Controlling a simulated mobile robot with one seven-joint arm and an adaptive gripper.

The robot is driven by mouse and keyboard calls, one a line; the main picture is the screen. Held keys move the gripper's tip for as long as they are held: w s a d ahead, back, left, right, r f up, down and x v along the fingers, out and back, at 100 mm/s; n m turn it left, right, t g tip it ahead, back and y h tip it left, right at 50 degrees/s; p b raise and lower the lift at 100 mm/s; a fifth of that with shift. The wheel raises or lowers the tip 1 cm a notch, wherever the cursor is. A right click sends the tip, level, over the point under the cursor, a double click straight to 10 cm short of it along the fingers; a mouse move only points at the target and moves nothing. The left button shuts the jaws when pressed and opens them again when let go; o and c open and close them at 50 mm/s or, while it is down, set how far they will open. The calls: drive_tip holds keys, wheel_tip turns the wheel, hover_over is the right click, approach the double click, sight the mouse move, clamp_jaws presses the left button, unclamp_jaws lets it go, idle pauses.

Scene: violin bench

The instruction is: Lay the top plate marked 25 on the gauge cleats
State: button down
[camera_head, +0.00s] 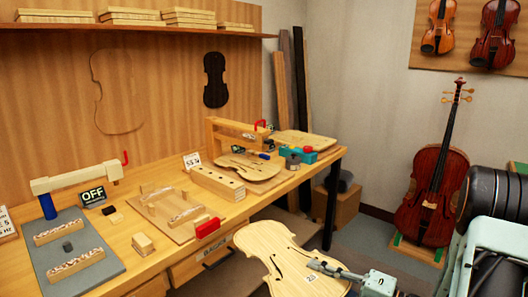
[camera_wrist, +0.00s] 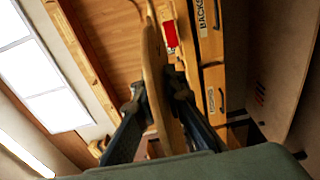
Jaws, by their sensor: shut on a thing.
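A pale violin top plate (camera_head: 268,250) with f-holes and a small white number tag (camera_head: 311,277), too small to read surely, hangs in front of the bench. My gripper (camera_head: 326,268) is shut on its near right edge. In the wrist view, the plate (camera_wrist: 153,70) shows edge-on between my fingers (camera_wrist: 157,95). On the bench's left, a grey mat (camera_head: 95,240) bears two pale cleats, one behind (camera_head: 60,232) and one in front (camera_head: 76,263). A gauge arm (camera_head: 75,179) on a blue post and a display reading OFF (camera_head: 93,195) stand behind. The plate is apart from the cleats.
A wooden board (camera_head: 165,228) with cleats and blocks lies mid-bench. A holed block (camera_head: 217,182), another violin plate (camera_head: 250,166) and a wooden frame (camera_head: 232,135) are farther right. A red object (camera_head: 208,228) sits at the front edge. A cello (camera_head: 432,190) stands on the floor right.

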wheel_tip(320, 180, up, 12)
drive_tip(key=m+t+h+p, duration=0.5)
drive_tip(key=h+p, duration=0.1)
drive_tip(key=p, duration=1.1)
drive_tip(key=shift+r, duration=0.25)
drive_tip(key=shift+d, duration=0.1)
drive_tip(key=shift+a, duration=0.2)
idle(1.2)
